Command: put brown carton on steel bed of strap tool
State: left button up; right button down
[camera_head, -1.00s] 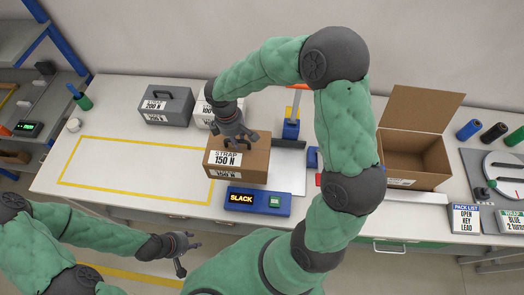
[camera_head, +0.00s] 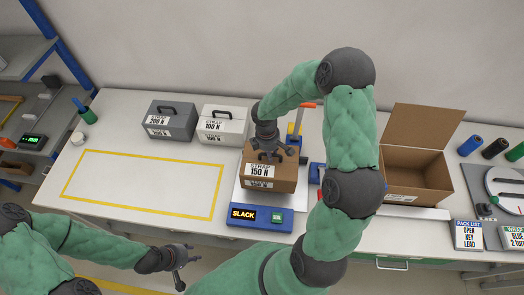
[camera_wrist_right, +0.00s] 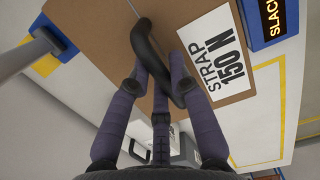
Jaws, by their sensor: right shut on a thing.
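The brown carton (camera_head: 268,178), labelled STRAP 150 N, is over the pale steel bed (camera_head: 240,198) of the strap tool, covering most of it. I cannot tell if it touches the bed. The tool's blue front unit (camera_head: 260,218) reads SLACK. My right gripper (camera_head: 268,152) is above the carton, shut on its black handle. In the right wrist view the fingers (camera_wrist_right: 160,88) close around the handle (camera_wrist_right: 150,55) beside the carton's label (camera_wrist_right: 213,60). My left gripper (camera_head: 184,265) is open and empty in front of the table.
A grey case (camera_head: 170,120) and a white case (camera_head: 223,124) stand behind and left. An orange-topped lever (camera_head: 302,118) rises behind the carton. An open cardboard box (camera_head: 415,180) stands right, beyond my right arm. The yellow-outlined area (camera_head: 140,185) at left is clear.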

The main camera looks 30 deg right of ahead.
aim_at(274, 159)
jog(key=shift+s+d+f, duration=0.1)
jog(key=shift+d+f, duration=0.7)
jog(key=shift+f, duration=0.1)
jog(key=shift+d+f, duration=0.1)
jog(key=shift+f, duration=1.5)
jog(key=c, duration=1.1)
grip_release()
jog(key=shift+f, duration=0.2)
jog(key=shift+c, duration=0.2)
